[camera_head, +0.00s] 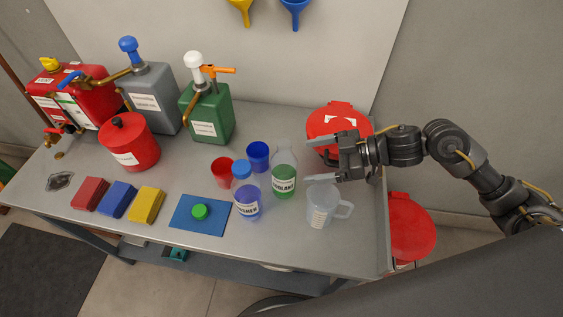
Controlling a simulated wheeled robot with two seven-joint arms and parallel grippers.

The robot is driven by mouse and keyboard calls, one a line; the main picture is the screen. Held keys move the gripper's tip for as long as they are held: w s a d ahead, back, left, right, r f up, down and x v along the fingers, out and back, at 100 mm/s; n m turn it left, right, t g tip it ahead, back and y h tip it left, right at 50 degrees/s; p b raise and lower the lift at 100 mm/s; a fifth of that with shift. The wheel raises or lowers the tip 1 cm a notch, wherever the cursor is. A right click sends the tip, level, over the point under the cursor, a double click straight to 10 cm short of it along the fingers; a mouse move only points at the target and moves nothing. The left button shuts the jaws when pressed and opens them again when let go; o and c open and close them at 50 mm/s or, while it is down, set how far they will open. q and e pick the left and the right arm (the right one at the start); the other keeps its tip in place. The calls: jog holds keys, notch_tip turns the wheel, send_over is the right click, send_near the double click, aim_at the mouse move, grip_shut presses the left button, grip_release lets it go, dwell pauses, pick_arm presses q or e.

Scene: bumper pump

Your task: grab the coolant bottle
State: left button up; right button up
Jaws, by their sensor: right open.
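The coolant bottle (284,180) is clear with green liquid and a white label reading COOLANT. It stands upright on the grey table, right of the middle, with no cap visible on it. A green cap (200,211) lies on a blue mat (184,219) to its left. My right gripper (308,161) comes in from the right. Its two fingers point left toward the bottle, open and with nothing between them. The fingertips are just right of the bottle and look apart from it. My left gripper is not in view.
A washer bottle (246,199) with a blue cap stands close left. A clear measuring jug (322,205) stands just below the gripper. Red (222,171) and blue (258,156) cups stand behind the bottles. A red lidded container (333,122) is behind the gripper. The table's front strip is free.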

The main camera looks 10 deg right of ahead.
aim_at(297, 164)
jog(key=shift+a+f, duration=0.25)
jog(key=shift+a, duration=0.5)
jog(key=p+x, duration=0.1)
jog(key=x, duration=0.2)
jog(key=shift+w+f, duration=0.1)
jog(key=shift+w, duration=0.1)
jog(key=shift+a, duration=0.15)
jog(key=shift+w+a+f, duration=0.1)
jog(key=shift+a, duration=0.15)
jog(key=p+x, duration=0.1)
jog(key=x, duration=0.2)
jog(key=shift+w+a+f, duration=0.1)
jog(key=shift+w+a, duration=0.15)
jog(key=shift+a, duration=0.05)
jog(key=shift+w+a+f, duration=0.1)
jog(key=shift+a+f, duration=0.15)
jog(key=shift+a, duration=0.15)
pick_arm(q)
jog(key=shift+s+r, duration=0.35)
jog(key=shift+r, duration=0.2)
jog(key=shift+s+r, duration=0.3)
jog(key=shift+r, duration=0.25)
pick_arm(e)
jog(key=c, duration=1.3)
jog(key=shift+r, duration=0.15)
jog(key=shift+r, duration=4.8)
